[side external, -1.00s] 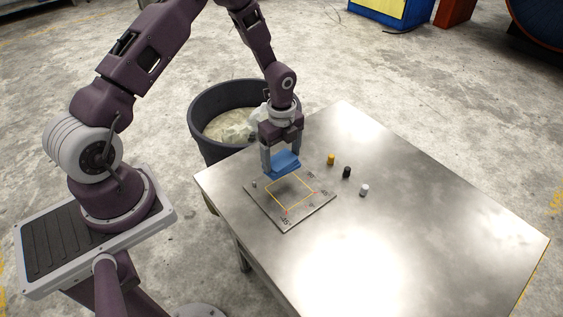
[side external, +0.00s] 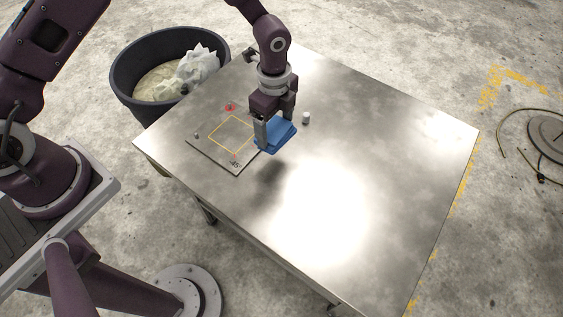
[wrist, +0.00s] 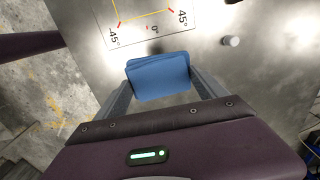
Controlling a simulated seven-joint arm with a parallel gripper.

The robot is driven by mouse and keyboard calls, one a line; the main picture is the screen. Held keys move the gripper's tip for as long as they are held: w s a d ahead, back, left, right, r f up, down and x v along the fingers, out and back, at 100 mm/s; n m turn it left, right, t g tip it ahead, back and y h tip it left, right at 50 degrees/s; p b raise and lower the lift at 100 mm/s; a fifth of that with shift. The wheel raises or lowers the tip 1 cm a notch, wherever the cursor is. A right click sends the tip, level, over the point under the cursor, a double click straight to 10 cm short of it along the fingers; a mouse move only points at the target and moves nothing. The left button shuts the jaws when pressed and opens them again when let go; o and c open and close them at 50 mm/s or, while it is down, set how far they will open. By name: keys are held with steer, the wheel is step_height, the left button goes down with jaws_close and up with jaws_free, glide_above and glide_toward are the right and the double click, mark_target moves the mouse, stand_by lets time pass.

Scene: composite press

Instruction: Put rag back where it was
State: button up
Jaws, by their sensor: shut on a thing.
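The rag is a folded blue cloth (side external: 275,137), held between the fingers of my gripper (side external: 277,130). In the side view it hangs above the metal table, just right of the marked plate, with a dark shadow on the table below and left. In the wrist view the blue rag (wrist: 158,77) sits between the two grey fingertips of my gripper (wrist: 158,88), which are shut on it. The flat plate (side external: 212,152) with a yellow square outline lies left of the rag, and its angle marks show in the wrist view.
The metal table (side external: 380,130) is mostly clear to the right and front. A small white cylinder (side external: 306,118) stands right of my gripper; it also shows in the wrist view (wrist: 230,41). A black bin (side external: 122,75) with crumpled white material stands beyond the table's left edge.

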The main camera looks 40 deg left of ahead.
steer(key=d+f, duration=0.1)
steer(key=f, duration=0.2)
steer(key=d+f, duration=0.1)
steer(key=f, duration=0.2)
steer(key=d+f, duration=0.1)
steer(key=f, duration=0.3)
steer(key=shift+s+d, duration=0.25)
steer(key=shift+s, duration=0.15)
steer(key=o, duration=1.4)
step_height(320, 180, up, 12)
steer(key=r, duration=0.1)
step_height(320, 180, up, 20)
steer(key=n+t, duration=0.3)
steer(key=n, duration=0.4)
glide_above(275, 132)
steer(key=s+a, duration=0.5)
steer(key=s+a+r+n+t, duration=0.1)
steer(key=s+a+r+n, duration=0.1)
steer(key=s, duration=0.4)
steer(key=s+a+r+n, duration=0.1)
steer(key=s+r+n, duration=0.2)
steer(key=s+n, duration=0.2)
steer(key=s+a+r+n+t, duration=0.1)
steer(key=s+a+r+n, duration=0.1)
steer(key=s, duration=0.6)
steer(key=shift+s+a+r+n+t, duration=0.35)
steer(key=shift+r+n, duration=0.3)
steer(key=shift+n, duration=0.35)
